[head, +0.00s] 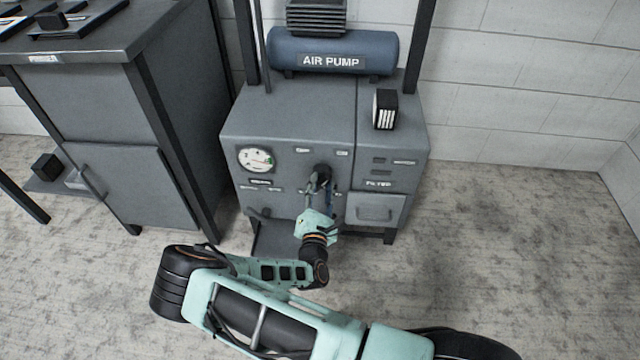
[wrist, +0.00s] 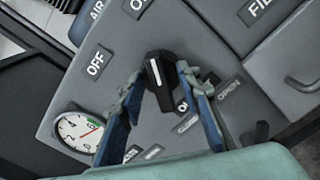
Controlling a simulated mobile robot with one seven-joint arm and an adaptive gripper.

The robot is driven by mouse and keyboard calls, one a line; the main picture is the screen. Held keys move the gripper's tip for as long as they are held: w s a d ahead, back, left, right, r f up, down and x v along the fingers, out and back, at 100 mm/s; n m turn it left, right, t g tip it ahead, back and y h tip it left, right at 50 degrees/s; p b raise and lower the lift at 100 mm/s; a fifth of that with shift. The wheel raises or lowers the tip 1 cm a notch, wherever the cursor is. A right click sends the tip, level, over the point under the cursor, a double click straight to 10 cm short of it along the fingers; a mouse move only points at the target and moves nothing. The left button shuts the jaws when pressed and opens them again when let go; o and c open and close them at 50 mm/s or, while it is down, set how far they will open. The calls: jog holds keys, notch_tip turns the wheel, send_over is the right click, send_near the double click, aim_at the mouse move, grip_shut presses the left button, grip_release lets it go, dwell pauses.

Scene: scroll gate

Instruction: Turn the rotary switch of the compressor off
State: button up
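The compressor (head: 290,115) is a grey cabinet with a blue tank marked AIR PUMP on top. Its rotary switch (head: 321,173) is a black knob on the front panel, partly hidden by my gripper (head: 319,190) in the head view. In the wrist view the knob (wrist: 160,75) sits between the two fingers of my gripper (wrist: 163,84), with a gap on each side. The fingers are open. The knob's white line points toward the upper label (wrist: 136,5), cut off after an O. The OFF label (wrist: 97,62) lies to the left.
A round gauge (head: 256,160) is left of the switch. A filter compartment (head: 376,209) with a handle is at the lower right. A small black block with white stripes (head: 385,110) stands on top. A grey workbench (head: 110,110) stands left; the floor at right is clear.

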grip_shut()
dwell(0.3)
jog(key=shift+r+n+p, duration=0.1)
jog(key=shift+n+p, duration=0.2)
jog(key=shift+p, duration=0.1)
jog(key=shift+r+n+p, duration=0.15)
jog(key=shift+n+p, duration=0.75)
jog(key=shift+n, duration=0.1)
jog(key=n+p, duration=0.2)
jog(key=n, duration=0.1)
jog(key=shift+a+n, duration=0.1)
jog(key=shift+n, duration=0.2)
jog(key=n+p, duration=0.1)
jog(key=n, duration=0.2)
jog(key=shift+a, duration=0.1)
jog(key=n, duration=0.4)
jog(key=shift+a+f+n, duration=0.1)
jog(key=shift+f+n, duration=0.15)
jog(key=shift+n, duration=0.05)
jog(key=shift+p, duration=0.3)
